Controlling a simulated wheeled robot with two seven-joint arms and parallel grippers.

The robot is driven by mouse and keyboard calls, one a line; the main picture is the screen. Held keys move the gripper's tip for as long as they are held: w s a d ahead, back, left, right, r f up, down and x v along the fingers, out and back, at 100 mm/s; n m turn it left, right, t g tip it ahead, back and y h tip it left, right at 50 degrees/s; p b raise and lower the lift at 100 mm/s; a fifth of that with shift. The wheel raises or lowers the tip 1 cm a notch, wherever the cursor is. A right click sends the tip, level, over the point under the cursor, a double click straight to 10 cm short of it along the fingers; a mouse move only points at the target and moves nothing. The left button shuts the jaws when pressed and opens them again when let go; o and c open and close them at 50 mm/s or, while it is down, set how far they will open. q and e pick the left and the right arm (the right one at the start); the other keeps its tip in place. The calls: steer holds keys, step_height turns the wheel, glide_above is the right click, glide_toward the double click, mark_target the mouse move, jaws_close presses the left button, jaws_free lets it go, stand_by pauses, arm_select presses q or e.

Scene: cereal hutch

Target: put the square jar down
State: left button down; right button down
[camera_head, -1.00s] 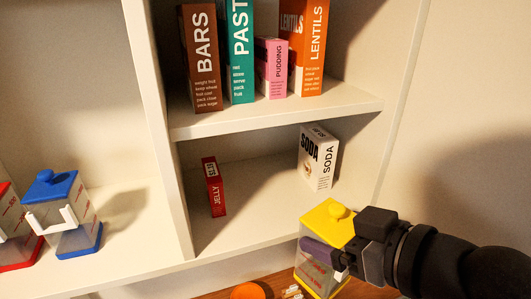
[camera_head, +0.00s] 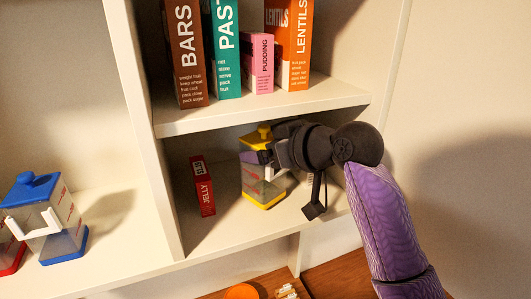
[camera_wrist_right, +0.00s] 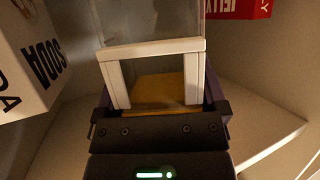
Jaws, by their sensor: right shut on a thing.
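The square jar (camera_head: 262,190) has a yellow lid and yellow base and clear walls. It is in the lower compartment of the hutch, right of the red jelly box, upright or nearly so. My right gripper (camera_head: 268,166) is shut on it. In the right wrist view the jar's white handle (camera_wrist_right: 152,53) sits between the fingers, with the clear wall behind it. I cannot tell whether the base touches the shelf (camera_head: 225,228). My left gripper is not in view.
The red jelly box (camera_head: 203,186) stands left of the jar. The white soda box (camera_wrist_right: 30,55) is close by in the right wrist view. Food boxes (camera_head: 228,50) fill the shelf above. A blue-lidded jar (camera_head: 66,243) stands at left. An orange round thing (camera_head: 243,291) is below.

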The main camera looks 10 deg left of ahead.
steer(key=shift+w+a+f+b, duration=0.2)
steer(key=shift+f+b, duration=0.25)
steer(key=shift+b, duration=0.15)
steer(key=shift+d+r, duration=0.1)
steer(key=shift+r, duration=0.05)
jaws_free()
steer(key=shift+f, duration=0.2)
steer(key=shift+r, duration=0.15)
